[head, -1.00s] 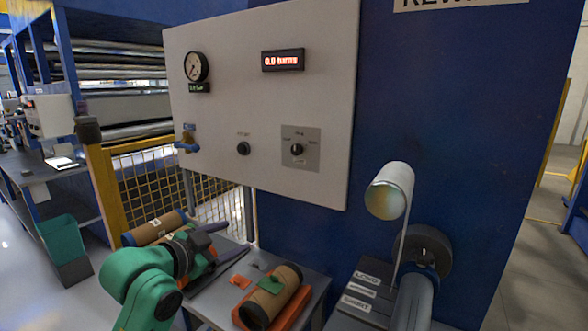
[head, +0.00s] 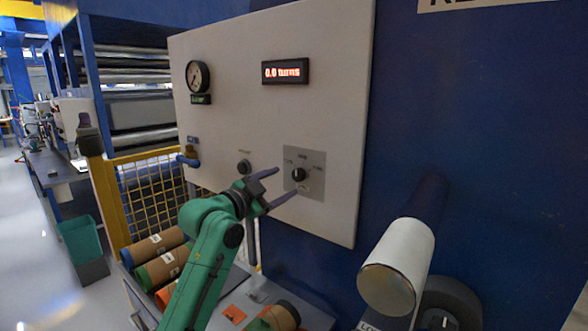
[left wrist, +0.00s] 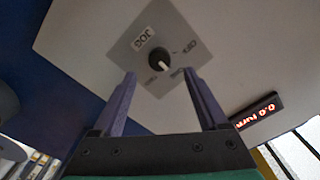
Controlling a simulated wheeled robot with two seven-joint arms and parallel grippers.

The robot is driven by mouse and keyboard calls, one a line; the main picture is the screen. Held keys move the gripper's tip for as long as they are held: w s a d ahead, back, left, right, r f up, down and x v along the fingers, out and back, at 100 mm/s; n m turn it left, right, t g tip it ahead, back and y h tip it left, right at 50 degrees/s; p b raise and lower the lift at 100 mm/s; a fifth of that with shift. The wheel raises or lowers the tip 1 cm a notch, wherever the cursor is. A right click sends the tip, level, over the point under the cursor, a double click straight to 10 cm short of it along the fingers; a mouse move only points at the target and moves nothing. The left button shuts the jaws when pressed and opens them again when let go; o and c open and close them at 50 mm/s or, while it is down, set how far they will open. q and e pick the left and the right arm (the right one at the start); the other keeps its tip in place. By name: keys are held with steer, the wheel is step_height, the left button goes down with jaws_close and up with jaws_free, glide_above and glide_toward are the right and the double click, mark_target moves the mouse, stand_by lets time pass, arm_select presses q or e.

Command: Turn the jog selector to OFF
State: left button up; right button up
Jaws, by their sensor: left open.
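The jog selector (head: 298,174) is a black knob with a white pointer mark on a grey square plate (head: 317,190) on the white panel. It also shows in the left wrist view (left wrist: 159,60), where the plate reads JOG and one position label looks like OFF; the other labels are too small to read. My left gripper (head: 281,186) is open and empty in front of the panel, just short of the selector. In the left wrist view its two fingers (left wrist: 162,76) stand apart on either side below the knob, apart from it. My right gripper is not in view.
A black button (head: 244,167) sits left of the selector, with a blue valve handle (head: 187,159) farther left. A gauge (head: 198,76) and a red turns display (head: 285,72) are above. A white roller (head: 397,265) juts out at right; brown rolls (head: 160,246) lie below.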

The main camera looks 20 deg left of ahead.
mark_target(296, 177)
arm_select(q)
steer(key=p+x, duration=0.1)
steer(key=x, duration=0.5)
steer(key=shift+a, duration=0.1)
steer(key=shift+s, duration=0.1)
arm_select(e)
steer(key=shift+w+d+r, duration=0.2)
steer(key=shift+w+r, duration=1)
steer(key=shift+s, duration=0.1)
arm_select(q)
steer(key=shift+f, duration=0.1)
steer(key=shift+c, duration=0.9)
jaws_close()
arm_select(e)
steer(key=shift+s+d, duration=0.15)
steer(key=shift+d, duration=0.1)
